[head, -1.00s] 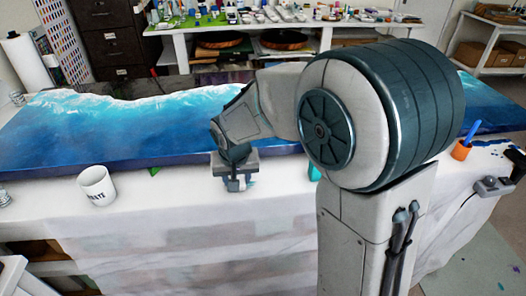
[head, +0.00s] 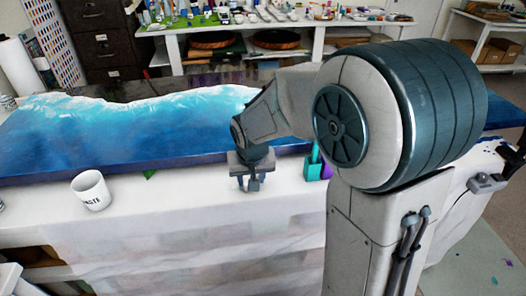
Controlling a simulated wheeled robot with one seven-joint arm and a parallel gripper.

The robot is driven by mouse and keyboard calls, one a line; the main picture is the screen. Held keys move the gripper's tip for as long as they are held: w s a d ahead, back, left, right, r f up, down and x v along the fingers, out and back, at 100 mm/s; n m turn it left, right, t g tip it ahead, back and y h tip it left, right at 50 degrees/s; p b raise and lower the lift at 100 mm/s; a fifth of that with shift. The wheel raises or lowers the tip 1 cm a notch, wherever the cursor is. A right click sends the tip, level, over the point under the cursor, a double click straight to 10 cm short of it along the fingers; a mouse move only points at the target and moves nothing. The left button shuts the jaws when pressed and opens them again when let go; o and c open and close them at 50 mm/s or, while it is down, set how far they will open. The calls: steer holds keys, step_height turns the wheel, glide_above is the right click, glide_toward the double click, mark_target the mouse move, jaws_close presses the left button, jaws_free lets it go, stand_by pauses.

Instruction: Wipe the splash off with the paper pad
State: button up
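My gripper (head: 250,184) hangs fingers-down at the front edge of the blue resin river table (head: 60,176), over the white cloth. Its fingers are small and seen from behind, so I cannot tell whether they are open or shut, or whether they hold anything. I cannot make out the paper pad. I cannot make out a splash near the gripper; my arm hides part of the table's right side. Small dark blue marks (head: 488,150) lie on the cloth at the far right.
A white cup marked WASTE (head: 92,190) stands left of my gripper on the cloth (head: 150,215). A teal container (head: 312,165) and a purple one (head: 326,171) stand to its right, beside my arm. A grey device (head: 487,183) with a cord lies at right. A supply bench (head: 175,48) stands behind.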

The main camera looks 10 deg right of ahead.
steer(key=d, duration=0.2)
steer(key=shift+d, duration=0.3)
steer(key=shift+r+p, duration=0.3)
steer(key=shift+p, duration=0.2)
step_height(320, 180, up, 2)
steer(key=shift+r, duration=0.1)
steer(key=shift+r+p, duration=0.3)
steer(key=shift+p, duration=0.25)
step_height(320, 180, up, 5)
steer(key=p, duration=0.3)
steer(key=shift+f, duration=0.1)
